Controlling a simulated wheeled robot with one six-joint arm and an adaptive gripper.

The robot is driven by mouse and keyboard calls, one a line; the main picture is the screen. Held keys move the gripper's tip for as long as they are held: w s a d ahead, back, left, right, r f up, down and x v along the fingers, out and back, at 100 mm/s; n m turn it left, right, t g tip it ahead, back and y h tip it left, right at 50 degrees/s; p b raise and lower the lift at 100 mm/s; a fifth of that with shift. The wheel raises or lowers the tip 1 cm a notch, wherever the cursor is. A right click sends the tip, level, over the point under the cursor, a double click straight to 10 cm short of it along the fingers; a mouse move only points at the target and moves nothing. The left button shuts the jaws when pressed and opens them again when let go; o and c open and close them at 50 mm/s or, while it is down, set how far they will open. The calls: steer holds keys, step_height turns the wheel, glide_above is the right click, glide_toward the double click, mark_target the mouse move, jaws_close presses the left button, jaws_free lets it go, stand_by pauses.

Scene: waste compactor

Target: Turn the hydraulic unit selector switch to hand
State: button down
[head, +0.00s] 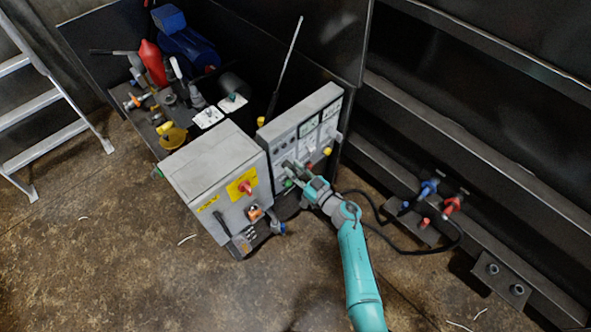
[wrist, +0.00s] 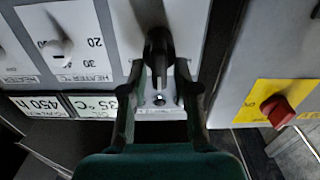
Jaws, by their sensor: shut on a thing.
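A black selector switch (wrist: 158,48) with a long handle sits on the grey control panel (head: 318,105), in the upper middle of the wrist view. Its handle points roughly up and down in that view. My gripper (wrist: 158,75) has one finger on each side of the handle's lower end and is shut on it. The label below the switch is too small to read, so I cannot tell which position it is in. In the head view my gripper (head: 289,168) reaches the panel's lower left part and hides the switch.
A heater dial (wrist: 57,48) and a 35 °C display (wrist: 92,104) are left of the switch. A grey cabinet (head: 210,165) with a red rotary switch (head: 245,187) stands close beside the panel. Black hoses (head: 385,222) run right of my arm. The front left floor is open.

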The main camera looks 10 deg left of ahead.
steer(key=shift+s+n, duration=0.1)
steer(key=shift+n, duration=0.2)
steer(key=n, duration=0.4)
steer(key=shift+s+a+f, duration=0.2)
steer(key=shift+s+a, duration=0.05)
steer(key=shift+s+a+f+n, duration=0.1)
steer(key=shift+n, duration=0.85)
steer(key=shift+s+f+n, duration=0.1)
steer(key=shift+n, duration=0.85)
steer(key=c, duration=1.2)
jaws_free()
steer(key=v, duration=1.2)
